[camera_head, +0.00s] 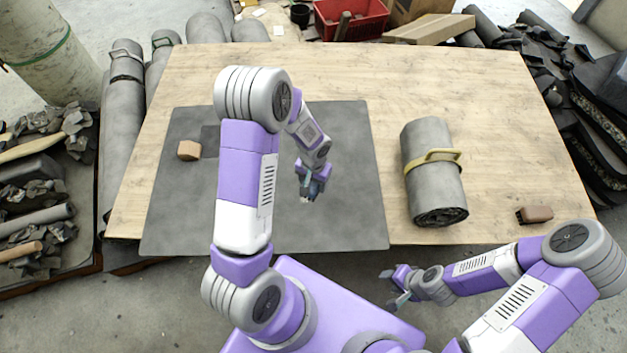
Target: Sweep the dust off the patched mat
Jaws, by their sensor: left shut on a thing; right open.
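The patched mat (345,215) is a flat grey sheet on the wooden table, overhanging its front edge. A darker square patch (209,138) shows at its upper left, partly behind my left arm. I cannot make out the dust at this size. My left gripper (311,190) is over the middle of the mat, pointing down, shut on a small dark thing with a pale tip. The gripper mostly hides this thing; it may be a brush. My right gripper (393,289) is open and empty in front of the table, below its front edge.
A tan block (188,150) lies on the mat's left part. A grey roll with a yellow strap (433,185) lies on the table (500,120) to the right. A brown block (535,214) is near the right front corner. A red crate (350,20) stands behind.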

